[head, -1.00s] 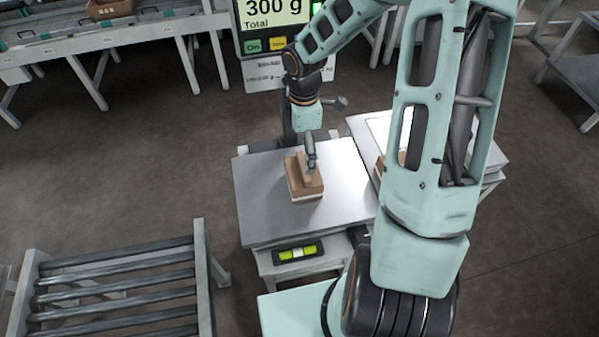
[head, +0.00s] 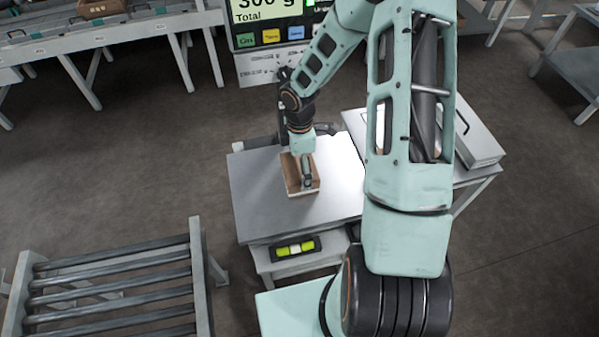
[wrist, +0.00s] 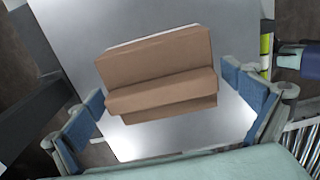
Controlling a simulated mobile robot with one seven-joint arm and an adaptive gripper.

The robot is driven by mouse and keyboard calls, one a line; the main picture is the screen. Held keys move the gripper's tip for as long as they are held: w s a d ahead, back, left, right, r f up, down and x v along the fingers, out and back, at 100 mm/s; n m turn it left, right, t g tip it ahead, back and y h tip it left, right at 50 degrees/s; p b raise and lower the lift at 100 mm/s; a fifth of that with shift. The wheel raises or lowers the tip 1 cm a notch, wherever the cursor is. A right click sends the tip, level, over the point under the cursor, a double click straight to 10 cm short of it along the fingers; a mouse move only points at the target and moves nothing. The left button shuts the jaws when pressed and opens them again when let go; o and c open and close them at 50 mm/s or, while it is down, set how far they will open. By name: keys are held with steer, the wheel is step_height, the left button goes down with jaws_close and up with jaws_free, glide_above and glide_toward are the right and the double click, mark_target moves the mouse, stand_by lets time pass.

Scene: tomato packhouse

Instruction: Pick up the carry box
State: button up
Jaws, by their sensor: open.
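The carry box (head: 292,172) is a small brown cardboard box with a raised part along its middle, standing upright on the grey metal scale plate (head: 250,205). In the wrist view the box (wrist: 160,72) lies below my open gripper (wrist: 168,102), with a blue-padded finger off each end. The fingers look apart from the box. In the head view my gripper (head: 306,174) is over the box and hides part of it. How far above the box the fingertips are, I cannot tell.
The scale display (head: 268,20) stands behind the plate. A green-yellow level indicator (head: 296,248) is at its front. To the right, a table holds a flat grey case (head: 478,135), partly behind my arm. A roller conveyor (head: 110,290) is at the front left.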

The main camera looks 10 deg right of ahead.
steer(key=c, duration=1.3)
